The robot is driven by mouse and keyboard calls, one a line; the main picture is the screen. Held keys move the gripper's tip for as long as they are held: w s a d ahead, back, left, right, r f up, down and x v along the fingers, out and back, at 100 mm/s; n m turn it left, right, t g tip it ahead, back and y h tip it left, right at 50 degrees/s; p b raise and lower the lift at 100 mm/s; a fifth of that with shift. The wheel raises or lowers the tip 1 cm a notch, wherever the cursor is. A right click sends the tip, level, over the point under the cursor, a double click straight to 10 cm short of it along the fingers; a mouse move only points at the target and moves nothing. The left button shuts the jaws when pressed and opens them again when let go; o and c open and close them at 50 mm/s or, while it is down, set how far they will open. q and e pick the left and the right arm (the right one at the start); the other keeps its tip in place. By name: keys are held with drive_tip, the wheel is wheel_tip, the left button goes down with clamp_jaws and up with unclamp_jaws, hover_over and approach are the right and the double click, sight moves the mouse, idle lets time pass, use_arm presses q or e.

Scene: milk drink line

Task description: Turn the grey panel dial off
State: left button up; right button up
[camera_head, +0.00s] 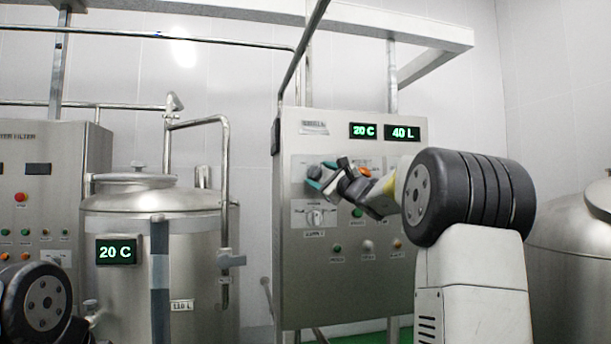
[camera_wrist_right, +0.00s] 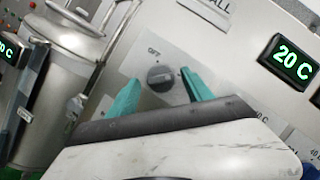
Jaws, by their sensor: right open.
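The grey panel (camera_head: 300,265) stands upright in the middle of the head view. Its dark dial (camera_wrist_right: 160,78) shows in the wrist view, on a light plate with the word OFF at its upper left. My right gripper (camera_head: 322,175) is open at the panel's upper left. Its teal fingertips show in the wrist view (camera_wrist_right: 160,92), one on each side of the dial. I cannot tell whether they touch it. In the head view the gripper partly hides the dial. The dial's exact setting is unclear. My left gripper is out of view.
A lighter knob (camera_head: 316,216) sits below the gripper, with several small buttons around it. Green displays (camera_head: 383,131) are at the panel's top. A steel tank (camera_head: 190,285) with pipes stands left, and another tank (camera_head: 575,245) stands right. A red-buttoned cabinet (camera_head: 85,160) is far left.

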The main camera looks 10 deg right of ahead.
drive_tip(key=shift+w+a+r, duration=0.15)
drive_tip(key=shift+w+a, duration=0.1)
drive_tip(key=shift+w, duration=0.3)
drive_tip(key=shift+c, duration=0.2)
clamp_jaws()
